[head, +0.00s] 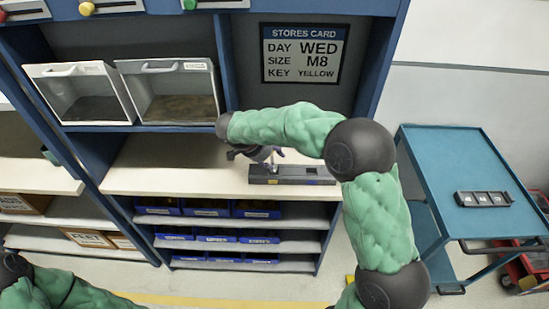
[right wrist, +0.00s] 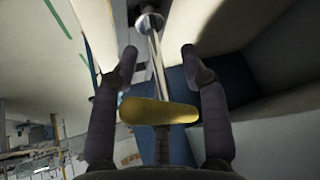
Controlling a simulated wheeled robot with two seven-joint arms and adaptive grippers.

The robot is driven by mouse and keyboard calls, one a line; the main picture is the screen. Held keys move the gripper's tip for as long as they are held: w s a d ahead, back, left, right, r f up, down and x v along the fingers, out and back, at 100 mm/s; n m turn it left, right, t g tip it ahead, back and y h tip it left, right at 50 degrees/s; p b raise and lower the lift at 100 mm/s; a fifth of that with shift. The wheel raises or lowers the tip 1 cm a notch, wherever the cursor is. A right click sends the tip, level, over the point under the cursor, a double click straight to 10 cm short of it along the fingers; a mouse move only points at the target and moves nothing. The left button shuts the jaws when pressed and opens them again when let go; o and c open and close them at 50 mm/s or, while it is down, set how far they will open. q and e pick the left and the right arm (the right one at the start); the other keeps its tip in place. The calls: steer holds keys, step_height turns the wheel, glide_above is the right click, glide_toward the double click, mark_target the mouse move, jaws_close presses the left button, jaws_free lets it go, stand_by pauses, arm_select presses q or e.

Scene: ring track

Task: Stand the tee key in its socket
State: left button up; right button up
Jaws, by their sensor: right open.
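The tee key (right wrist: 158,111) shows in the right wrist view, with a yellow crossbar handle and a pale metal shank running away from the camera to a round grey part. My right gripper (right wrist: 158,56) is open, with one finger on each side of the key. I cannot tell whether either finger touches it. In the head view the right gripper (head: 262,153) is low over the shelf counter, beside the left end of a dark block (head: 300,175). My forearm partly hides this area. The socket cannot be made out clearly. My left gripper is outside the view.
A wall card (head: 304,54) reads WED, M8, YELLOW. White tilted bins (head: 82,70) stand above the counter (head: 150,172), blue bins (head: 207,207) below. A blue trolley (head: 440,150) at right carries a dark slotted tray (head: 483,198). The counter's left part is clear.

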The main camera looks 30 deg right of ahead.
steer(key=p+v, duration=0.1)
steer(key=v, duration=0.9)
steer(key=shift+f, duration=0.1)
